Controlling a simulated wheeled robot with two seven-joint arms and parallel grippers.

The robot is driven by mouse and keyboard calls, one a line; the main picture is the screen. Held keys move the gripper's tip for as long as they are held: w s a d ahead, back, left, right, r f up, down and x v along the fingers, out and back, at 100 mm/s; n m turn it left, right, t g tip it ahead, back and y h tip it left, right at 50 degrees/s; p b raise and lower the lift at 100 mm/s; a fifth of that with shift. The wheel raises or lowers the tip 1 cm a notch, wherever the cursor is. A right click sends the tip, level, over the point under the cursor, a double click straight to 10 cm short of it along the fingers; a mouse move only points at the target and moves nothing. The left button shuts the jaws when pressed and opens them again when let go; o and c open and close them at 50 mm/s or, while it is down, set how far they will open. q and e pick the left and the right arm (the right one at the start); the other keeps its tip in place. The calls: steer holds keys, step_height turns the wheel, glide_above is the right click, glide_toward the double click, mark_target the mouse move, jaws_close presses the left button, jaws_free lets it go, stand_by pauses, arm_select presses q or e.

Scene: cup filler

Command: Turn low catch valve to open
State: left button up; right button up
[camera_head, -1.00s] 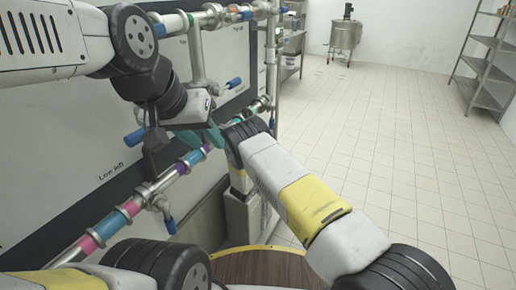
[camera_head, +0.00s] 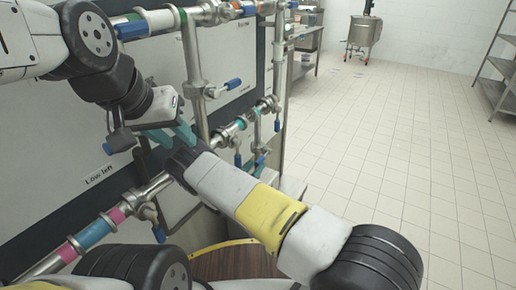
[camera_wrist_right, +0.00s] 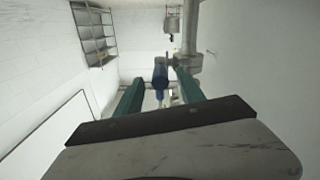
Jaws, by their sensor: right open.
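In the right wrist view, a blue valve handle (camera_wrist_right: 160,74) lies ahead, in line with the gap between the teal fingers of my right gripper (camera_wrist_right: 160,88). The gripper is open; contact with the handle is not clear. A metal pipe (camera_wrist_right: 189,62) runs close by on the right. In the head view, blue handles hang on the low pipe (camera_head: 237,160) and farther along it (camera_head: 277,125); which is the low catch valve I cannot read.
A panel labelled "Low left" (camera_head: 100,174) stands at left, with a pipe with coloured bands (camera_head: 92,236) before it. An upper pipe (camera_head: 160,19) and a vertical pipe (camera_head: 190,60) are close to the arms. The tiled floor (camera_head: 400,150) at right is clear.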

mark_target(262, 159)
steer(key=x, duration=0.6)
jaws_close()
stand_by(1.3)
